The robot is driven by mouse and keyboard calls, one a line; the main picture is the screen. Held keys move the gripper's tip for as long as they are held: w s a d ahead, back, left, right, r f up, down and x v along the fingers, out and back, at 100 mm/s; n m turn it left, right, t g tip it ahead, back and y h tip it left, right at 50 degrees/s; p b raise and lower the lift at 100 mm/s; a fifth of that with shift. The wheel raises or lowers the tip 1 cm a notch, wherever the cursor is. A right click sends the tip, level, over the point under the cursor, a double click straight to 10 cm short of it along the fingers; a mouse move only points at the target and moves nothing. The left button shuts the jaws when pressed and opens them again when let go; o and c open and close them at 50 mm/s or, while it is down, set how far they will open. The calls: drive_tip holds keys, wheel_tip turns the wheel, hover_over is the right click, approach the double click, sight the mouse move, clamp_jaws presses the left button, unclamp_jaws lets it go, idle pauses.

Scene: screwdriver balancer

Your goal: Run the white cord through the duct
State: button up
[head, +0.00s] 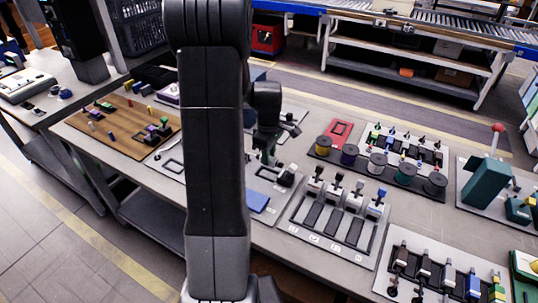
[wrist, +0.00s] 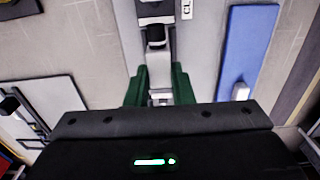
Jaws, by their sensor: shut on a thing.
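In the wrist view my gripper (wrist: 160,88) points down at a light grey board (wrist: 205,45), its two green fingers close together around a small grey-white piece (wrist: 161,98). I cannot tell whether this piece is the white cord's end. Just beyond the fingertips is a black and light grey fixture (wrist: 156,35), beside a label partly reading "CL". A blue flat piece (wrist: 252,50) with a white block on it lies to the right. In the head view my gripper (head: 266,158) is over the board's back part, partly hidden by my arm. No length of white cord or open duct is clearly visible.
Right of the board stands a panel of several upright levers (head: 335,205). A wooden board (head: 125,125) with small coloured parts lies to the left. My arm hides the table's middle.

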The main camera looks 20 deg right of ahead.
drive_tip(key=shift+w+f, duration=0.1)
idle(0.5)
drive_tip(key=shift+f+b, duration=1.3)
drive_tip(key=shift+f, duration=0.4)
drive_tip(key=shift+f+b, duration=0.4)
drive_tip(key=shift+f, duration=0.2)
drive_tip(key=o, duration=1)
wheel_tip(320, 180, up, 14)
drive_tip(key=shift+f, duration=0.1)
